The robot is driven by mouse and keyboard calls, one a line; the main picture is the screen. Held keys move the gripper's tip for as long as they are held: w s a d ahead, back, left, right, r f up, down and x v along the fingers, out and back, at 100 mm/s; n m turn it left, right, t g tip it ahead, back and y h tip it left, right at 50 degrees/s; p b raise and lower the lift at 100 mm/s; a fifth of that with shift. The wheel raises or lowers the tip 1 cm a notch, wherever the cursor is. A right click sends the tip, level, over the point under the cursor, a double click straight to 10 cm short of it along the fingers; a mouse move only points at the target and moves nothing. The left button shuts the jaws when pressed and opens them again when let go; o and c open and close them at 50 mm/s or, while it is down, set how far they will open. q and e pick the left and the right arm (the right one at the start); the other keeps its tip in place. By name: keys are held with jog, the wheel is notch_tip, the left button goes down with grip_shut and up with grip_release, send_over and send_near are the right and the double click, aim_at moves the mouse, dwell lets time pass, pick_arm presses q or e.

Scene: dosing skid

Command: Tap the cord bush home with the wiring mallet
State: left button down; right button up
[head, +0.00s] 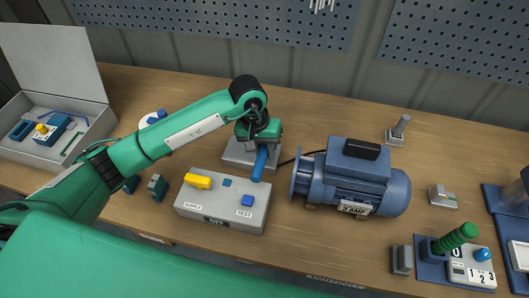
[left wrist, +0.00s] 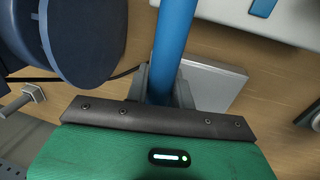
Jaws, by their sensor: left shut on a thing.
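My left gripper (head: 262,140) is shut on a blue round bar, which looks like the handle of the wiring mallet (head: 260,163). The bar slopes down toward the front and ends above the rear edge of the grey control box. In the left wrist view the blue bar (left wrist: 174,40) runs up from between my fingers. The mallet's head cannot be made out. A grey block (head: 234,153) lies under the gripper, partly hidden by it. A black cord (head: 290,160) runs left from the blue motor (head: 350,180). I cannot pick out the cord bush. My right gripper is not in view.
The grey control box (head: 188,211) with yellow and blue parts stands just in front of my gripper. An open case (head: 85,97) is at the left. A small grey post (head: 399,130) and a green-handled device (head: 455,237) are at the right.

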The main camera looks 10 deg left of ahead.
pick_arm(q)
notch_tip(320, 180, up, 2)
jog(key=shift+r, duration=0.1)
jog(key=shift+b, duration=0.4)
dwell(0.4)
